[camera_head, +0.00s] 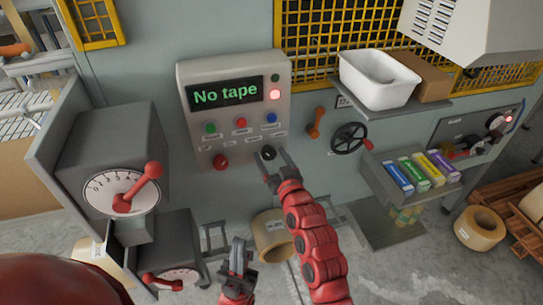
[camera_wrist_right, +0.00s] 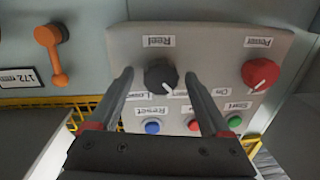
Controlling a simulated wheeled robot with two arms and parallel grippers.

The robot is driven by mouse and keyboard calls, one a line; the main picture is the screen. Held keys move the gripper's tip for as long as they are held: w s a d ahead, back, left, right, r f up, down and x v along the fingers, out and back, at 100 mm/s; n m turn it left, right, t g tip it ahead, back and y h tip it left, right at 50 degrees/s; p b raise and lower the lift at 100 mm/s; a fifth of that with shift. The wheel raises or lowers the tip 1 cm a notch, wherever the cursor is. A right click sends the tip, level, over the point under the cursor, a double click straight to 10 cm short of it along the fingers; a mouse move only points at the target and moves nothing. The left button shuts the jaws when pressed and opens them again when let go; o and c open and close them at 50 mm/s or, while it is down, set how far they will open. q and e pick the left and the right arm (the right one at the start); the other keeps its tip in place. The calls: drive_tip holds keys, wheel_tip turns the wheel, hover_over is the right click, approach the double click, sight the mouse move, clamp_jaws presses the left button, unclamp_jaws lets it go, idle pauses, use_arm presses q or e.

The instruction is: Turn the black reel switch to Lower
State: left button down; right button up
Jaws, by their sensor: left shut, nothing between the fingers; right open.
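The black reel switch (camera_head: 268,153) is at the lower right of the grey control panel (camera_head: 187,72). In the right wrist view, where the labels appear upside down, the switch (camera_wrist_right: 160,75) has a white pointer mark aimed toward the picture's lower right. The Lower label (camera_wrist_right: 145,96) is at its lower left, partly hidden by a finger. My right gripper (camera_head: 274,161) is open, with a finger on each side of the switch; gaps show between fingers and knob. My left gripper (camera_head: 238,260) is shut and empty, low in front of the machine.
The display (camera_head: 224,94) reads "No tape", and a red lamp (camera_head: 275,94) is lit. A red power knob (camera_head: 221,161) and several coloured buttons share the panel. An orange lever (camera_head: 316,123) and a black handwheel (camera_head: 348,138) are to the right. A dial box (camera_head: 110,145) stands left.

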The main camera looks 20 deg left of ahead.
clamp_jaws()
idle(0.3)
drive_tip(key=m+b, duration=0.3)
drive_tip(key=shift+d+f, duration=0.1)
drive_tip(key=shift+f, duration=0.05)
drive_tip(key=m+b, duration=0.2)
drive_tip(key=m, duration=0.1)
drive_tip(key=shift+m+t, duration=0.3)
drive_tip(key=shift+m, duration=0.1)
drive_tip(key=m+b, duration=0.1)
drive_tip(key=m, duration=0.3)
drive_tip(key=shift+m, duration=0.4)
drive_tip(key=m+t, duration=0.1)
drive_tip(key=m, duration=0.4)
drive_tip(key=shift+h, duration=0.3)
